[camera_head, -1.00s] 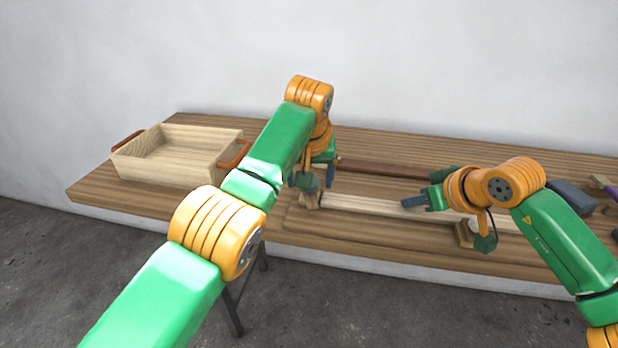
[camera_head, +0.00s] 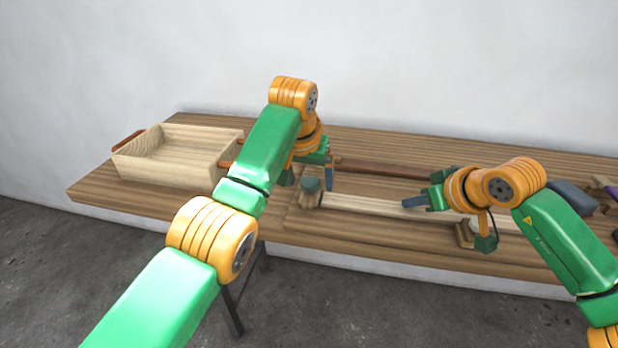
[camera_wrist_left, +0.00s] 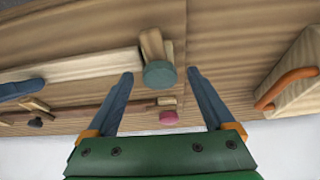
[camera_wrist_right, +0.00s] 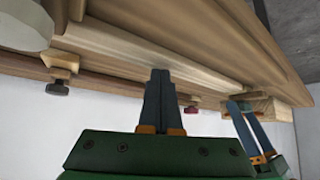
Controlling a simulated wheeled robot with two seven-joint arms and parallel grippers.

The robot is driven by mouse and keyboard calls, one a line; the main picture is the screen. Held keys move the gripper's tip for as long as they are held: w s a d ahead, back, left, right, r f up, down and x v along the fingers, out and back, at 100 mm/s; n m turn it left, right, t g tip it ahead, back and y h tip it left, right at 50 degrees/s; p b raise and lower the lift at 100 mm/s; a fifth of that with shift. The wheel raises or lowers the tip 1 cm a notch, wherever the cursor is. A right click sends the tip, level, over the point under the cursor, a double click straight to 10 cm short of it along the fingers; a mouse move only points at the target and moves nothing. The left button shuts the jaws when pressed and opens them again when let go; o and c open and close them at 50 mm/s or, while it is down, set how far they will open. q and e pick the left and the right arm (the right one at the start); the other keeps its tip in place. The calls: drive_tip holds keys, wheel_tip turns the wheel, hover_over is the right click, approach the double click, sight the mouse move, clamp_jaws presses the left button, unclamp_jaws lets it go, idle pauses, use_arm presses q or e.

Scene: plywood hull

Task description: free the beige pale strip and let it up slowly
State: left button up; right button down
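The beige pale strip (camera_head: 370,204) lies along the bench; it also shows in the left wrist view (camera_wrist_left: 85,64) and right wrist view (camera_wrist_right: 130,48). At its left end is a small wooden catch with a teal knob (camera_head: 311,184), seen in the left wrist view (camera_wrist_left: 159,74). At its right end is another wooden catch (camera_head: 465,235) with a whitish knob. My left gripper (camera_wrist_left: 160,73) is open, its fingers apart on either side of the teal knob in its view; I cannot tell contact. My right gripper (camera_wrist_right: 160,72) is shut, its fingertips at the strip, seemingly resting on it.
A darker brown strip (camera_head: 385,168) lies behind, with a pink knob (camera_wrist_left: 168,117) at one end and a dark knob (camera_wrist_right: 57,88) at the other. A wooden tray (camera_head: 165,168) with orange handles stands at left. A dark block (camera_head: 573,196) lies at right.

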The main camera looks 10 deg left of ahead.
sight(309, 182)
use_arm(q)
drive_tip(key=shift+r+p, duration=2.45)
drive_tip(key=shift+p, duration=0.05)
use_arm(e)
drive_tip(key=shift+r, duration=3)
drive_tip(key=shift+w, duration=0.1)
use_arm(q)
drive_tip(key=shift+w+r+p, duration=0.1)
drive_tip(key=shift+r+p, duration=0.3)
use_arm(e)
drive_tip(key=shift+r, duration=0.45)
use_arm(q)
wheel_tip(309, 182, up, 3)
drive_tip(key=p, duration=0.3)
drive_tip(key=shift+r, duration=0.2)
use_arm(e)
wheel_tip(309, 182, up, 4)
drive_tip(key=shift+r, duration=0.1)
use_arm(q)
drive_tip(key=shift+f, duration=0.15)
use_arm(e)
drive_tip(key=shift+f, duration=0.2)
